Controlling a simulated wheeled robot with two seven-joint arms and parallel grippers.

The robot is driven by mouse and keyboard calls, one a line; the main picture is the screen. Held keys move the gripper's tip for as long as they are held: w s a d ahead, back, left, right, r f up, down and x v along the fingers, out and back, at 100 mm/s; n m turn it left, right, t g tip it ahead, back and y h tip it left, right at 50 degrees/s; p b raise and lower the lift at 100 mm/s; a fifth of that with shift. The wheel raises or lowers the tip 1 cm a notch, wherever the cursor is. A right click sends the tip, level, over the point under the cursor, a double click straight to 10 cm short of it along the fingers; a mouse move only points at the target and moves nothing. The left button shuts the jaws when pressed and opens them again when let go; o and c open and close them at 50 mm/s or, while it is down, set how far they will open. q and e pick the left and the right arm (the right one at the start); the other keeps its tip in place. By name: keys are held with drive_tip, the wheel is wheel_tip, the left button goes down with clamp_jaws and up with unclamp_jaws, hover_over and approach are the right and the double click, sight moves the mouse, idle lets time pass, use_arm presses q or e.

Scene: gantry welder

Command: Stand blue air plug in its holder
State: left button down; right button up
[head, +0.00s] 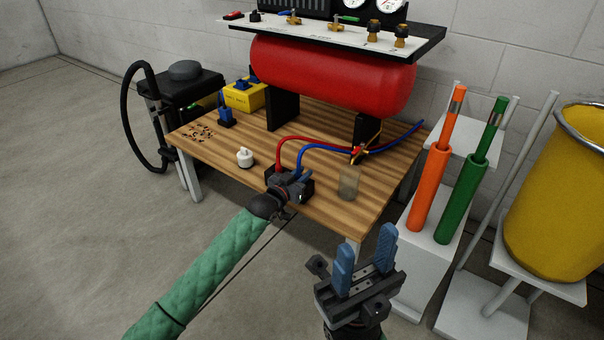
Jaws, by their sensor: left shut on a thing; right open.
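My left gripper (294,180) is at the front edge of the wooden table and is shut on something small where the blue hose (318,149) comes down. I take this to be the blue air plug, but the jaws hide it and I cannot see its tilt. A red hose (290,140) curves down to the same spot. A greyish see-through cup (349,183) stands upright on the table, right of the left gripper and apart from it. I cannot tell whether it is the plug's holder. My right gripper (364,268) is open and empty, in front of the table's right corner.
A red tank (330,75) stands at the back of the table (235,143). A white knobbed piece (245,158), a blue piece (226,116) and a yellow box (243,95) are at left. Orange (429,190) and green (462,200) tubes and a yellow bin (560,195) stand right.

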sight(297, 178)
use_arm(q)
drive_tip(key=c, duration=1.2)
unclamp_jaws()
drive_tip(key=p+v, duration=0.2)
drive_tip(key=v, duration=0.5)
drive_tip(key=shift+s+a, duration=0.25)
drive_tip(key=shift+s, duration=0.05)
